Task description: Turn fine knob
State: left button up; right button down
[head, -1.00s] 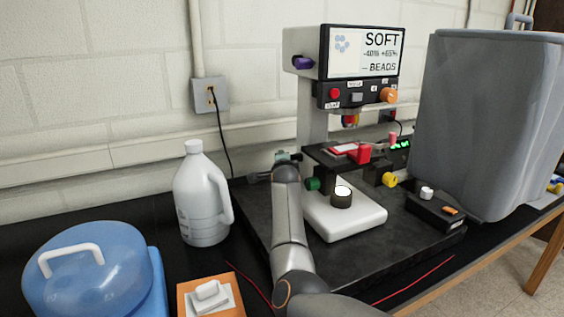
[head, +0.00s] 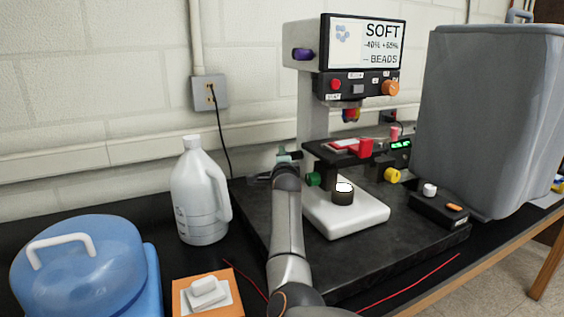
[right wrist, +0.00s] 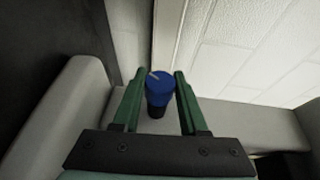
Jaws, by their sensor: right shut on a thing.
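A blue knob (right wrist: 160,88) with a pale mark on its top stands between the two green fingers of my right gripper (right wrist: 160,82) in the right wrist view. The gripper is shut on it. In the head view my right arm reaches the left side of the microscope (head: 345,213), where a teal part of the gripper (head: 288,156) shows; the blue knob is hidden there. The microscope's screen (head: 365,43) reads "SOFT" and "BEADS". A green knob (head: 314,179) and a yellow knob (head: 392,175) sit on its lower body. My left gripper is not in view.
A white jug (head: 200,195) stands left of my arm. A small black box (head: 438,207) and a large grey bin (head: 490,120) stand right of the microscope.

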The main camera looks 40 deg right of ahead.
jog(key=shift+c, duration=2.2)
grip_release()
jog(key=v, duration=1.2)
jog(key=shift+s+a, duration=0.15)
jog(key=shift+s, duration=0.1)
